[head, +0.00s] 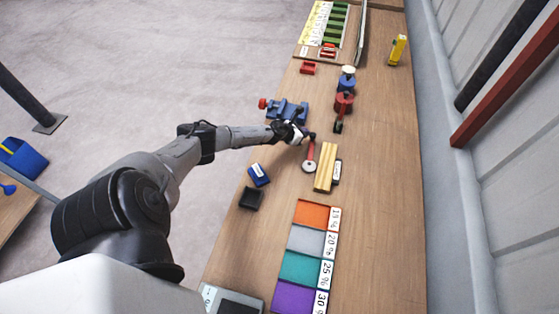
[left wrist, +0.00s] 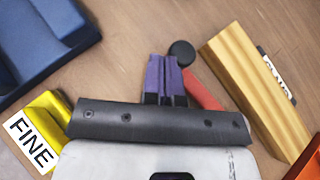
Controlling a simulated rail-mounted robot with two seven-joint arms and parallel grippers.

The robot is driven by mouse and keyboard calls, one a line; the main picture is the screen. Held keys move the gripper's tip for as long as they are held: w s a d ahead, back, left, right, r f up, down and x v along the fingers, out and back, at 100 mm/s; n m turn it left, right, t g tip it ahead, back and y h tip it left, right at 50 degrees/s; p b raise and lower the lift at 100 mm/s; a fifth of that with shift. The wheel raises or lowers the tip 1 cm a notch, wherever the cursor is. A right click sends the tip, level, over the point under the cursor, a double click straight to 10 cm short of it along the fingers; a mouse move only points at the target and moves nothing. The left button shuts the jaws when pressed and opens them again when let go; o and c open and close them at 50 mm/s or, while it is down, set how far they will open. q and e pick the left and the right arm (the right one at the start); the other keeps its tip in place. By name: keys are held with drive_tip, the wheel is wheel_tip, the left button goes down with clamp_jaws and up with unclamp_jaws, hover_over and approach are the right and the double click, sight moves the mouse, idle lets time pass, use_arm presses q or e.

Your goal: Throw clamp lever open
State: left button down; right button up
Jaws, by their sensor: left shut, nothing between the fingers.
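The clamp lever (head: 310,152) is a red bar with a black knob at its far end and a pale round base at its near end. In the left wrist view the lever (left wrist: 205,92) shows partly behind my gripper, with its black knob (left wrist: 181,53) just right of the fingertips. My left gripper (head: 306,135) is at the knob end of the lever. Its purple fingers (left wrist: 164,62) are shut together with nothing between them, beside the knob; whether they touch it I cannot tell. My right gripper is not in view.
A wooden block (head: 326,168) lies close right of the lever. A blue fixture (head: 290,110) stands to the left, and red and blue apparatus (head: 345,98) stands beyond. Coloured trays (head: 313,240) lie nearer.

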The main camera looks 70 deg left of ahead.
use_arm(q)
drive_tip(key=shift+w+d, duration=0.2)
drive_tip(key=shift+w, duration=0.55)
drive_tip(key=shift+d, duration=0.15)
drive_tip(key=shift+s+r+p, duration=0.35)
drive_tip(key=shift+s+r, duration=0.05)
drive_tip(key=shift+s, duration=0.05)
drive_tip(key=p+v, duration=0.2)
drive_tip(key=v, duration=1)
drive_tip(key=shift+s, duration=0.35)
drive_tip(key=shift+r, duration=0.1)
